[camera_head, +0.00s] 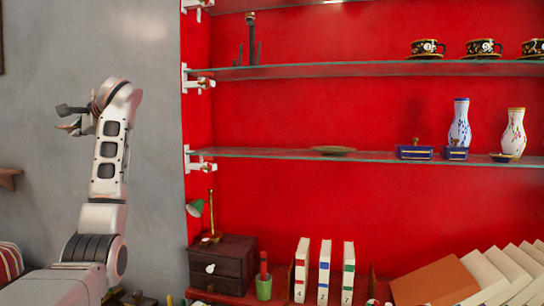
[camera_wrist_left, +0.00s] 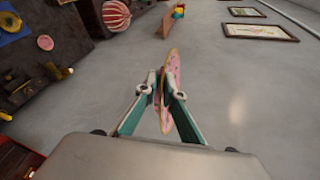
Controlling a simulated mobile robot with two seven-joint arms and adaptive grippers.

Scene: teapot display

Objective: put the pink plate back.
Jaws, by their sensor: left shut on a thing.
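The pink plate (camera_wrist_left: 173,62) shows nearly edge-on in the left wrist view, pinched between the two fingertips of my left gripper (camera_wrist_left: 161,84). Its face has small coloured specks. In the head view my left arm rises at the left, and my left gripper (camera_head: 68,118) points left in front of the grey wall, well away from the shelves. I cannot clearly make out the plate in the head view. My right gripper is not in view.
Glass shelves on a red wall hold a flat brownish dish (camera_head: 332,150), blue boxes (camera_head: 415,152), two vases (camera_head: 460,125) and dark cups (camera_head: 427,48). The lower glass shelf (camera_head: 270,153) has bare stretches left of the boxes. Below stand a drawer box (camera_head: 222,264) and books (camera_head: 324,272).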

